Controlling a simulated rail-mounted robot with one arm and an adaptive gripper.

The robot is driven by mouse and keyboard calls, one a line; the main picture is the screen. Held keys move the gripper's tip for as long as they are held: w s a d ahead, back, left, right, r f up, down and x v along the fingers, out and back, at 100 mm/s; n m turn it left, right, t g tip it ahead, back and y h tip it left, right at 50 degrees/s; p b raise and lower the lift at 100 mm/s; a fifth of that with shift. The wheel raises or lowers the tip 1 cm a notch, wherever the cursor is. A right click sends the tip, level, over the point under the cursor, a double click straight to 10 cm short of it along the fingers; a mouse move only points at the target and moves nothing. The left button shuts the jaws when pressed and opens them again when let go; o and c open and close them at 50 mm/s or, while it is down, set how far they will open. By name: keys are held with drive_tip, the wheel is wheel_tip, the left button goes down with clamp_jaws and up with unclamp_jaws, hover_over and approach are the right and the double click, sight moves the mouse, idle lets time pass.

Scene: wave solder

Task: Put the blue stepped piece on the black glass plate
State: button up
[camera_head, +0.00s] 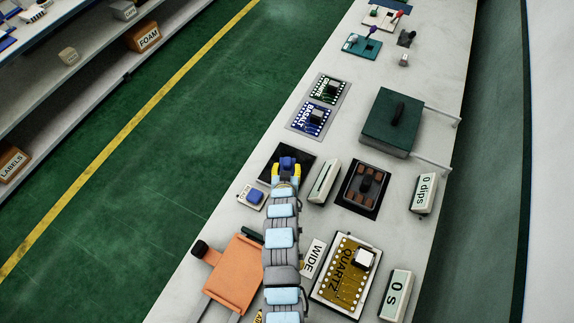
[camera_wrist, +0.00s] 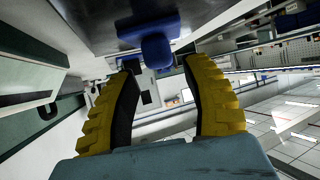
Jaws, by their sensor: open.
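A blue stepped piece (camera_head: 288,162) stands on the black glass plate (camera_head: 305,161) in the head view, near its middle. In the wrist view the blue piece (camera_wrist: 156,50) shows a rounded knob on a wider base against the dark plate (camera_wrist: 110,14). My gripper (camera_head: 286,173) is at the near side of the piece. Its yellow fingers (camera_wrist: 160,68) are spread apart, with the knob just beyond and between the tips; I see no contact. The arm hides the plate's near edge.
A pale upright block (camera_head: 324,181) and a black tray with brown pads (camera_head: 364,187) stand close on the right. An orange plate (camera_head: 233,274) and the QUARTZ board (camera_head: 346,275) lie nearer.

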drive_tip(key=v, duration=1)
idle(1.5)
